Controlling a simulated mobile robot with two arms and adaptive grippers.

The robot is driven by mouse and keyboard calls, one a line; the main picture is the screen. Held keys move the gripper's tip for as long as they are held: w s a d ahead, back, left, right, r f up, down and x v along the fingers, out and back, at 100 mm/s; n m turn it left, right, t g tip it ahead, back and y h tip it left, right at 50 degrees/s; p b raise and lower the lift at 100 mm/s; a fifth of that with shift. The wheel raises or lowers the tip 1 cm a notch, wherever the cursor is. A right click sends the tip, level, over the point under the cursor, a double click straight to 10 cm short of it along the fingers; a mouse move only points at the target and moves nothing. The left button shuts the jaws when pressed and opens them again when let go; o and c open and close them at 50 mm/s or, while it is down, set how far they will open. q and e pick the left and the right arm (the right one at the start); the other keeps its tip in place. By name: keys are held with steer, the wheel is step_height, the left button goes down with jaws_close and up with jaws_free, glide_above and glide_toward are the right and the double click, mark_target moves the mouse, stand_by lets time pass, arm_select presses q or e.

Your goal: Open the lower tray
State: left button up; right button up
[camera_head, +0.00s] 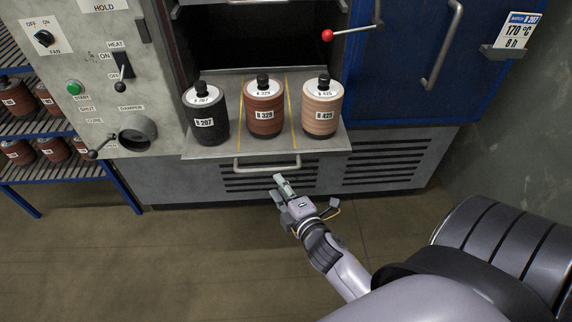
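The lower tray (219,151) is a grey shelf at the front of the oven, with a pale bar handle (267,168) on the panel just below its front edge. Three stacks of discs stand on the tray: black B 207 (206,122), red-brown B 329 (265,112) and tan B 425 (321,112). My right gripper (279,187) is below and slightly right of the handle's middle, apart from it in the picture. Its fingers point up toward the handle. The fingers look a little apart, with nothing visible between them. My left gripper is not in view.
The open dark oven chamber (262,50) is behind the stacks. A blue door (420,75) stands at right, and a lever with a red knob (328,35) projects above. A control panel (85,85) and a rack of discs (30,170) are at left. The floor in front is clear.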

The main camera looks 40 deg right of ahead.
steer(key=shift+v, duration=1.65)
steer(key=s+a+f+m+g+y, duration=0.15)
steer(key=s+f, duration=0.25)
steer(key=f, duration=0.6)
steer(key=s+a+f+m+g, duration=0.2)
steer(key=s+f+m+g, duration=0.1)
steer(key=f, duration=0.7)
steer(key=s+a+f+m+g+y, duration=0.1)
steer(key=s+a+f+m+g, duration=0.2)
steer(key=f, duration=0.7)
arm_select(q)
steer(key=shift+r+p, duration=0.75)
arm_select(e)
steer(key=s+f+m+g, duration=0.1)
steer(key=s+f+g, duration=0.1)
steer(key=s+f, duration=0.3)
steer(key=s+d+f+m+g, duration=0.1)
steer(key=s+f, duration=0.3)
steer(key=s, duration=0.7)
steer(key=s+d+f+m+g, duration=0.1)
steer(key=s+f+m+g, duration=0.2)
steer(key=s, duration=0.6)
step_height(320, 180, down, 3)
steer(key=shift+r+g, duration=0.15)
steer(key=shift+g, duration=0.4)
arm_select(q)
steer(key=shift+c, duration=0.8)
arm_select(e)
steer(key=shift+m, duration=0.25)
